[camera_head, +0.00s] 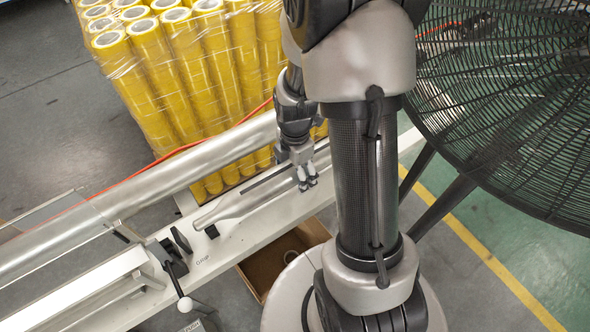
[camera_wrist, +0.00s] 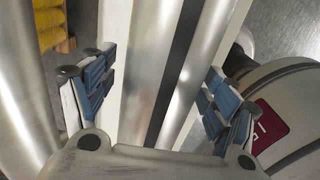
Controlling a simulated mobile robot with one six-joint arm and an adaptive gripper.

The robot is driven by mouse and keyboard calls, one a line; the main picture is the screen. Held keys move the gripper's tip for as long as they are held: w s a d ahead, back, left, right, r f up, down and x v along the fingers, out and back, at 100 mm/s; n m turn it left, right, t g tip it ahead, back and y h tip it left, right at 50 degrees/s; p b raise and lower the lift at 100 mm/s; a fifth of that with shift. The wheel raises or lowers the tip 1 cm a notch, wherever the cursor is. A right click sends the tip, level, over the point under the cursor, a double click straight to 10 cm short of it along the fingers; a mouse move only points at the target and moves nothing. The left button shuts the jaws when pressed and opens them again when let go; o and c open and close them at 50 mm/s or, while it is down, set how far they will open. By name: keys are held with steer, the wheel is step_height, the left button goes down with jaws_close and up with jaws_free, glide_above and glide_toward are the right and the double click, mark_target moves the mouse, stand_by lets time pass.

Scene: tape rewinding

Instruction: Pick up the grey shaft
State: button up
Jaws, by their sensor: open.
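The grey shaft (camera_head: 245,203) lies along the white machine bed in the head view, running diagonally from lower left to under my gripper (camera_head: 307,178). In the wrist view, the shiny shaft (camera_wrist: 205,65) runs between the two blue-padded fingers of my gripper (camera_wrist: 152,88), nearer the right finger. The fingers are spread wide, one on each side of it, with space visible on the left. I cannot tell whether the right finger touches it. My arm hides the shaft's upper right end in the head view.
A thick silver roller (camera_head: 150,194) runs parallel behind the shaft; it also shows at left in the wrist view (camera_wrist: 22,95). Wrapped yellow tape rolls (camera_head: 180,75) stand behind. A large black fan (camera_head: 510,100) is at right. A cardboard box (camera_head: 268,262) sits below the bed (camera_head: 225,252).

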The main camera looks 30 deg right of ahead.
steer(key=shift+c, duration=0.5)
steer(key=c, duration=1.5)
steer(key=shift+r, duration=0.1)
steer(key=shift+c, duration=0.2)
steer(key=shift+w+r, duration=0.1)
